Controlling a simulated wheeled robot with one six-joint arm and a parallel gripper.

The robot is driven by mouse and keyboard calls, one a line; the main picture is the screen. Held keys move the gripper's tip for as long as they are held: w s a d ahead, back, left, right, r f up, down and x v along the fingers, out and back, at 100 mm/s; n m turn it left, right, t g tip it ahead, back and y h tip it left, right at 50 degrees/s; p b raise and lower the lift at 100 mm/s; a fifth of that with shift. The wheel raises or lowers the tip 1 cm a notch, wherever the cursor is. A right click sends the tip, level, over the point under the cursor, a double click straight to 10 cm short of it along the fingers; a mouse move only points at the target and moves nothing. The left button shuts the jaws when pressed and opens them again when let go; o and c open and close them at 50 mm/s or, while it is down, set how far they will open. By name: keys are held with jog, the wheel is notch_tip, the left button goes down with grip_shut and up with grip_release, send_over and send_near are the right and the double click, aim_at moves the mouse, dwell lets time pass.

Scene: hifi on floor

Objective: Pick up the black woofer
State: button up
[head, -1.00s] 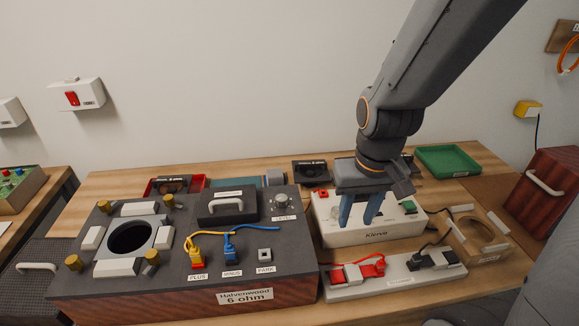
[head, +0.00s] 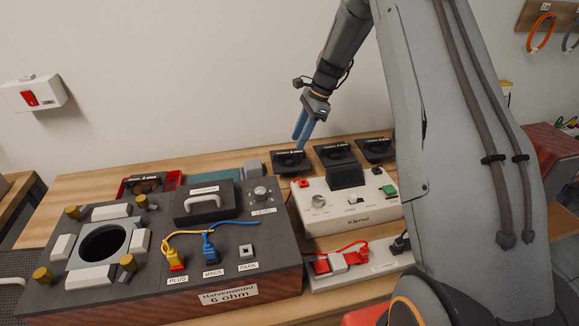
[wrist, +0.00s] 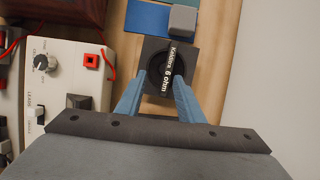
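Several black woofers stand at the back of the bench in the head view: a left one (head: 290,163), a middle one (head: 335,154) and a right one (head: 376,149). My gripper (head: 300,142) is above the left one, fingers pointing down. In the wrist view a square black woofer (wrist: 170,65) with a white label reading "6 ohm" lies ahead of the blue fingertips. My gripper (wrist: 161,82) is open there, its fingers apart with nothing held between them. The fingertips overlap the woofer's near part in this view; whether they touch it I cannot tell.
A white tester box (head: 345,205) stands just in front of the woofers. A dark speaker cabinet (head: 225,290) with a round hole fills the front left. A red tray (head: 128,193) and a grey block (head: 252,168) on a blue mat are at the back. The wall is close behind.

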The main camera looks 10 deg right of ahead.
aim_at(290, 152)
jog(key=shift+w+d+f+m, duration=0.1)
jog(key=shift+w+f+m, duration=0.4)
jog(key=shift+w, duration=0.25)
jog(key=p+x, duration=0.1)
jog(key=x, duration=0.2)
jog(key=p+x, duration=0.2)
jog(key=x, duration=0.1)
jog(key=shift+w+a+r, duration=0.1)
jog(key=shift+a+r, duration=0.05)
jog(key=shift+a, duration=0.25)
jog(key=shift+a+f+p, duration=0.2)
jog(key=shift+f+p, duration=0.15)
jog(key=shift+f, duration=0.35)
